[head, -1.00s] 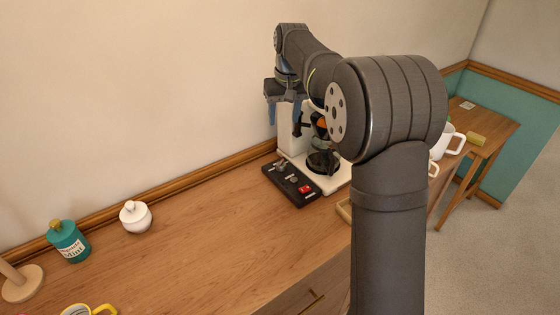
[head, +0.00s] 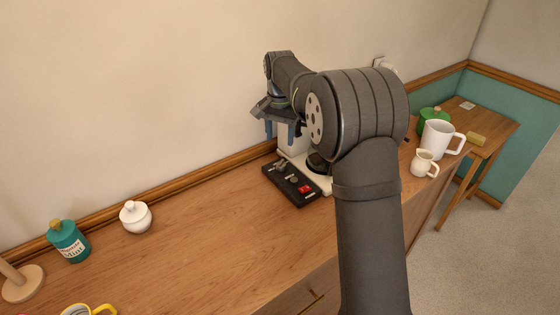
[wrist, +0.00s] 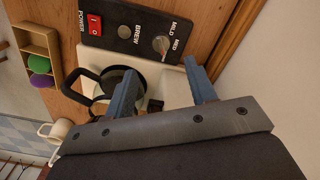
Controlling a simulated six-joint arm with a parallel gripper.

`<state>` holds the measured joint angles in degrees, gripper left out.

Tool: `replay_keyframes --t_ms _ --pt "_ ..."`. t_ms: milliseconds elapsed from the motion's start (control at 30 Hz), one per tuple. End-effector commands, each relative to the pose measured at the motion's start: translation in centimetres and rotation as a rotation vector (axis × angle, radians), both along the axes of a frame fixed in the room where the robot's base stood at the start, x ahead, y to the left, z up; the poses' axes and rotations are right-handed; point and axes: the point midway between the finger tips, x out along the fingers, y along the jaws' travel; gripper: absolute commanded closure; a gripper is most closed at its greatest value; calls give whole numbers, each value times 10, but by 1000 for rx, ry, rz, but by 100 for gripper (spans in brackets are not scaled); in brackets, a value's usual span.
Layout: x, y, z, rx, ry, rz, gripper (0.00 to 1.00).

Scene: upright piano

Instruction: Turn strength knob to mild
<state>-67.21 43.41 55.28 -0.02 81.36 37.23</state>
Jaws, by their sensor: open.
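The coffee maker (head: 294,139) is white and has a black control panel (head: 279,183) in front of it. In the wrist view, the strength knob (wrist: 161,44) is a round grey knob beside the labels MILD and MED. Its exact pointer setting is too small to tell. A BREW knob (wrist: 125,31) and a red POWER switch (wrist: 95,24) sit along the same panel. My gripper (head: 280,132) is open and empty above the coffee maker's panel end. In the wrist view, the two blue fingers of my gripper (wrist: 160,67) point towards the strength knob, apart from it.
The glass carafe (wrist: 120,75) with its black handle stands close to one finger. A wooden box (wrist: 38,45) holds purple and green items. A white pitcher (head: 437,140) and small jug (head: 422,164) stand at right. The counter left of the panel is clear up to the white pot (head: 136,218).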

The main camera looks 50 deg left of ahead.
Motion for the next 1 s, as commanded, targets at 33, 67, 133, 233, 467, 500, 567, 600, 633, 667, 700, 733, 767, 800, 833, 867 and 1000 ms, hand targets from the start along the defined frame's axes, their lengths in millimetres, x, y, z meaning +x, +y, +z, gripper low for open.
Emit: replay_keyframes --t_ms 33,67,133,233,467,500,567,600,633,667,700,733,767,800,833,867,1000 --pt "0 -1 -12 -3 1 0 49" --pt "0 -1 -18 -3 2 0 49" --pt "0 -1 -34 -3 2 0 49" --pt "0 -1 -55 -2 1 0 49" --pt "0 0 -89 0 0 1 49" --pt "0 0 -93 0 0 1 49" --pt "0 0 -97 0 0 1 49" --pt "0 0 -99 1 0 1 49" --pt "0 0 -100 1 0 1 49" --pt "0 0 -100 1 0 1 49" --pt "0 0 -101 1 0 1 49" --pt "0 0 -101 1 0 1 49" --pt "0 0 -101 1 0 1 49" --pt "0 0 -101 1 0 1 49" --pt "0 0 -101 1 0 1 49" --pt "0 0 -101 1 0 1 49" --pt "0 0 -101 1 0 1 67"
